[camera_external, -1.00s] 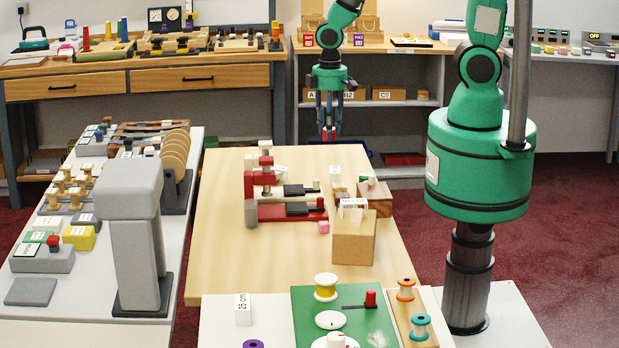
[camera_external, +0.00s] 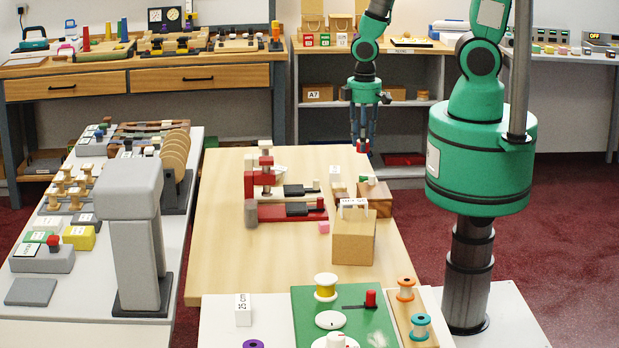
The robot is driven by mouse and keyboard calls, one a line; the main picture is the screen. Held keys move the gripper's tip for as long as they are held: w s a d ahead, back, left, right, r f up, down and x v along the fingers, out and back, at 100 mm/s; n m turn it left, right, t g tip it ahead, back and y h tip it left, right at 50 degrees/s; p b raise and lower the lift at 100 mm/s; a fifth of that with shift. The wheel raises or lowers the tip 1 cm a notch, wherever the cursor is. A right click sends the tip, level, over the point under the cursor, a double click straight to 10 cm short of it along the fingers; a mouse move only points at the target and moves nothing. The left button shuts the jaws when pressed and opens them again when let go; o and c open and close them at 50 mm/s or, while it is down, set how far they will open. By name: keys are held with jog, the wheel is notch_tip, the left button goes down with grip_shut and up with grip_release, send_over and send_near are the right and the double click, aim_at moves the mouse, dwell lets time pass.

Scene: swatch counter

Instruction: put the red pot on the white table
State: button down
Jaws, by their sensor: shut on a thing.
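My gripper (camera_external: 361,140) hangs pointing down above the far right corner of the wooden table. It is shut on a small red thing, most likely the red pot (camera_external: 362,149), mostly hidden by the fingers. The pot appears held clear of the surface. A white-topped table (camera_external: 215,325) stands in the near foreground. Another pale, whitish table (camera_external: 100,290) runs along the left side. I cannot tell which of them is the white table named.
The wooden table (camera_external: 220,200) holds red and grey clamps (camera_external: 290,212), a cardboard box (camera_external: 353,238) and wooden blocks. The near table carries a green board (camera_external: 305,302) and spools. A grey post-like device (camera_external: 132,235) stands on the left table. A shelf (camera_external: 425,125) is behind.

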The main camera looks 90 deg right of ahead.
notch_tip(320, 180, down, 6)
jog(key=shift+r, duration=0.1)
jog(key=shift+w, duration=0.1)
dwell(0.4)
jog(key=b, duration=0.3)
send_over(309, 184)
jog(key=shift+w+d+f, duration=0.1)
jog(key=shift+f, duration=0.7)
jog(key=shift+f, duration=0.1)
jog(key=shift+f+b, duration=1.25)
jog(key=shift+f, duration=0.4)
jog(key=shift+f, duration=0.15)
